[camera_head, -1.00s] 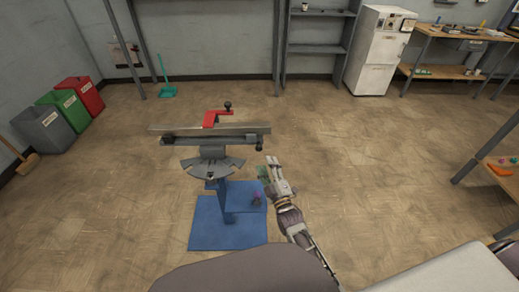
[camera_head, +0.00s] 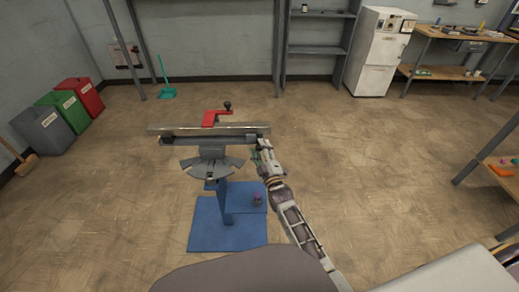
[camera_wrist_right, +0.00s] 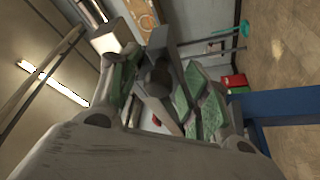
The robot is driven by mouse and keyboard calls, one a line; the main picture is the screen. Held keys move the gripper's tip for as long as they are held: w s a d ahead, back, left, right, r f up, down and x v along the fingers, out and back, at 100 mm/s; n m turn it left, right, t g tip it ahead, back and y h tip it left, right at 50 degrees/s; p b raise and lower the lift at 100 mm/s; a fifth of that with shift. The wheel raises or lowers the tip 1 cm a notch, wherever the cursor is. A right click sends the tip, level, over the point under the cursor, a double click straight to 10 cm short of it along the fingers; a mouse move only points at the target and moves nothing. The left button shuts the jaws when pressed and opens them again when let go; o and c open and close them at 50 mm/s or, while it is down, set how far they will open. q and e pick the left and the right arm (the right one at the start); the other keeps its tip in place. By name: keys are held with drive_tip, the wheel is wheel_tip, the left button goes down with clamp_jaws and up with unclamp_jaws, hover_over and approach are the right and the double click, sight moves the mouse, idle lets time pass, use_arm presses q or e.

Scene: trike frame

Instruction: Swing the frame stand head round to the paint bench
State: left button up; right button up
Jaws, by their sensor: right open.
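The frame stand head (camera_head: 165,140) is a long grey bar with a red crank-shaped handle (camera_head: 213,117) on top. It lies level, left to right, above a grey notched fan-shaped plate (camera_head: 212,170) on a blue stand (camera_head: 226,205). My right gripper (camera_head: 260,152) is at the bar's right end and covers the dark knob there. In the right wrist view the gripper (camera_wrist_right: 165,90) has its green-padded fingers apart, with a dark round knob (camera_wrist_right: 157,76) between them. I cannot tell whether they touch it. My left gripper is not in view.
A wooden bench (camera_head: 440,72) stands at the back right; another bench (camera_head: 495,172) is at the right edge. I cannot tell which is the paint bench. Grey, green and red bins (camera_head: 44,130) stand at left. The floor around is clear.

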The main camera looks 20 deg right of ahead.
drive_tip(key=shift+w, duration=0.3)
clamp_jaws()
idle(0.3)
